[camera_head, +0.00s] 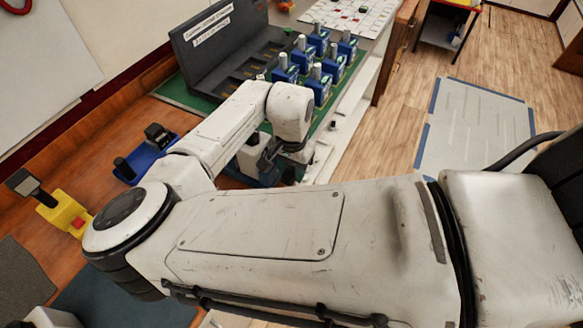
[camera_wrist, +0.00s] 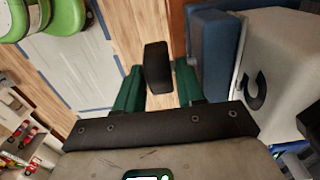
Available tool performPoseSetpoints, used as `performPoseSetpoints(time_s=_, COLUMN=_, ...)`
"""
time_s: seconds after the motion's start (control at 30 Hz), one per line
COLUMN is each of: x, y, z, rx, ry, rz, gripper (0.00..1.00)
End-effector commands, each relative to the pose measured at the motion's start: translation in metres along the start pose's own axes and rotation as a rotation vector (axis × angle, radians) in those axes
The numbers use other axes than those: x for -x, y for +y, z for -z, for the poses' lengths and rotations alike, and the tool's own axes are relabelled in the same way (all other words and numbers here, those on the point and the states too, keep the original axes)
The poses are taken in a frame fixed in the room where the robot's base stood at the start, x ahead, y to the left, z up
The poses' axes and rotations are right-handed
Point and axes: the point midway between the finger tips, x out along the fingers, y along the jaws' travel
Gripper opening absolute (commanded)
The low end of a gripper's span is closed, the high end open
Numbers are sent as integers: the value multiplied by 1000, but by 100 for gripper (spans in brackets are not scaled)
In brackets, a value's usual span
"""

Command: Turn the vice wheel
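In the wrist view, a black block-shaped part (camera_wrist: 157,68) stands between the two green fingers of my gripper (camera_wrist: 158,85). It may be the vice wheel, but I cannot tell for sure. The fingers are apart, one close on each side of it; whether they touch it is unclear. A blue body (camera_wrist: 213,50) stands just right of the fingers. In the head view, my gripper (camera_head: 268,165) points down at the bench edge near dark blue parts. My arm hides most of that spot, and no wheel is clearly visible there.
Several blue breakers (camera_head: 320,78) stand on a green mat beside a grey labelled panel (camera_head: 225,45). A blue device with black knobs (camera_head: 146,158) and a yellow box with a red button (camera_head: 68,214) lie left on the bench. The floor (camera_head: 400,110) right of the bench is open.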

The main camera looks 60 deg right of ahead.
Motion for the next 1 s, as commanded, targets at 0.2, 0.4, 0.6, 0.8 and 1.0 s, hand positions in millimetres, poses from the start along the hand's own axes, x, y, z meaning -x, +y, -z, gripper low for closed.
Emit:
performPoseSetpoints(time_s=0.2, x=-5, y=0, z=0, rx=-1, ry=1, rz=0, gripper=38)
performPoseSetpoints(time_s=0.4, x=-5, y=0, z=0, rx=-1, ry=1, rz=0, gripper=34)
performPoseSetpoints(time_s=0.6, x=-5, y=0, z=0, rx=-1, ry=1, rz=0, gripper=14)
performPoseSetpoints(time_s=0.8, x=-5, y=0, z=0, rx=-1, ry=-1, rz=0, gripper=2)
performPoseSetpoints(time_s=1.0, x=-3, y=0, z=2, rx=-1, ry=-48, rz=-2, gripper=2)
